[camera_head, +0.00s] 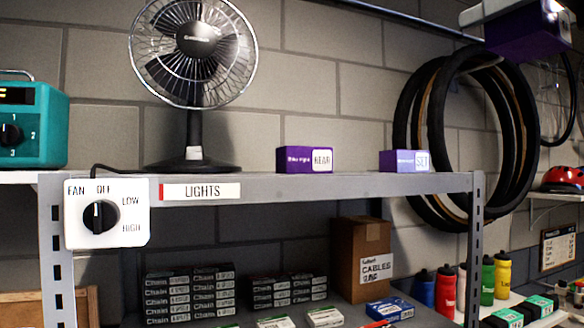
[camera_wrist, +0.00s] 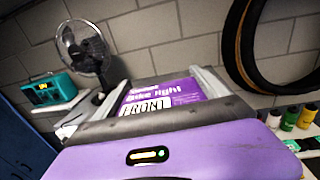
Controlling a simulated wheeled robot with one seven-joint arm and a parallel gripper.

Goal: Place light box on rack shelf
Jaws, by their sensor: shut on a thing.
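The light box (camera_wrist: 185,93) is purple with white "Bike light" print and a FRONT label in the wrist view. My gripper (camera_wrist: 150,95) is shut on it, with pale fingers at either side. In the head view my gripper (camera_head: 505,12) is at the upper right, higher in the picture than the shelf and right of its end. A purple shape there is partly cut off, and I cannot tell how much of it is the box. The grey rack shelf (camera_head: 345,184) carries a LIGHTS label (camera_head: 200,191).
A purple REAR box (camera_head: 297,160) and a SET box (camera_head: 395,161) stand on the top shelf, with a gap between them. A fan (camera_head: 196,165) stands left of them. Tyres (camera_head: 405,135) hang at the right. Chain boxes and a CABLES carton (camera_head: 350,240) fill the lower shelf.

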